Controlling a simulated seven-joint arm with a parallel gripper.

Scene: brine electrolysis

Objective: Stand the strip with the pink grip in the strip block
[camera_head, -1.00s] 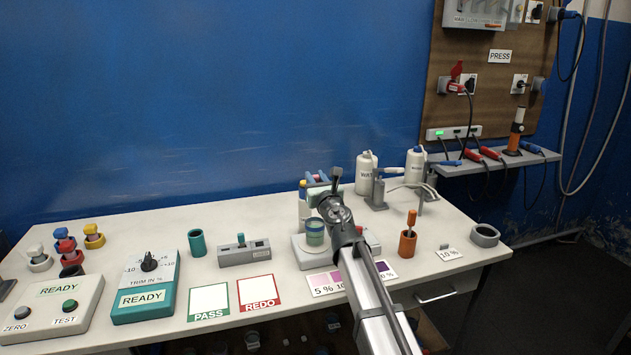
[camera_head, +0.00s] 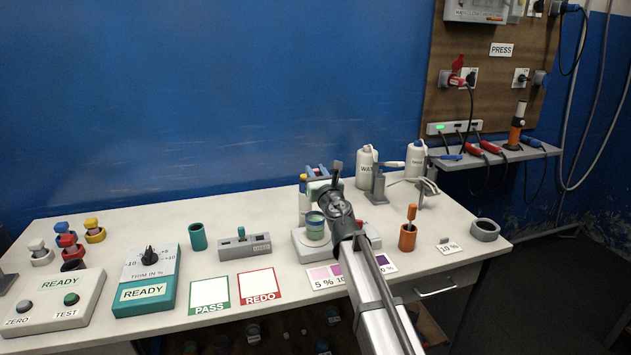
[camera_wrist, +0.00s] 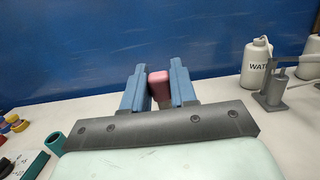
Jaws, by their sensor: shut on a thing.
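My gripper (camera_wrist: 159,88) is shut on the pink grip (camera_wrist: 158,84), which sits between the two blue fingers in the wrist view. The strip below the grip is hidden there. A grey slotted block (camera_head: 258,246), which looks like the strip block, lies left of my gripper on the bench. A small teal grip (camera_head: 241,233) stands up from it.
Behind the PASS (camera_head: 210,292) and REDO (camera_head: 257,284) cards stands a teal cup (camera_head: 198,237), left of the block. A green-banded jar (camera_head: 315,228) on a white base is beside my arm. White bottles (camera_head: 367,168) and an orange holder (camera_head: 407,238) stand to the right.

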